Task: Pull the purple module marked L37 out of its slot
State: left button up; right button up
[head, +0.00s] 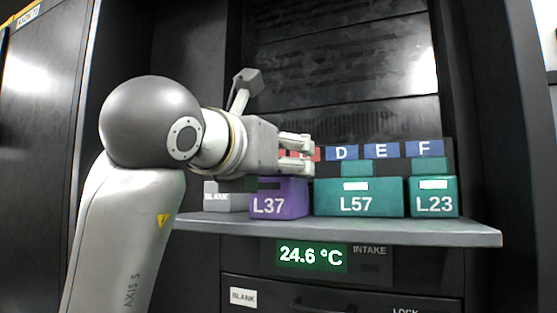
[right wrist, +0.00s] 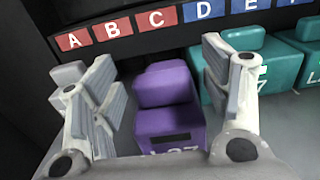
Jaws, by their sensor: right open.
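The purple module L37 (head: 280,200) sits on the grey shelf, left of the teal L57 module. Its raised back block and dark front slot show in the right wrist view (right wrist: 168,105). My right gripper (head: 297,153) is in front of and above L37 in the head view, hiding its upper part. In the right wrist view the right gripper (right wrist: 168,90) is open, with one finger on each side of the purple module in the picture and visible gaps between. I cannot tell how far the fingertips are from it in depth. My left gripper is not in view.
Teal modules L57 (head: 358,203) and L23 (head: 434,203) stand to the right. A grey BLANK block (head: 225,198) stands close on the left. Red and blue letter labels (head: 382,151) line the back. The shelf edge (head: 400,233) runs in front, above a temperature display (head: 311,256).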

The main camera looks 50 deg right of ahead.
jog(key=v, duration=1.1)
jog(key=shift+s+a, duration=0.1)
jog(key=shift+a, duration=0.1)
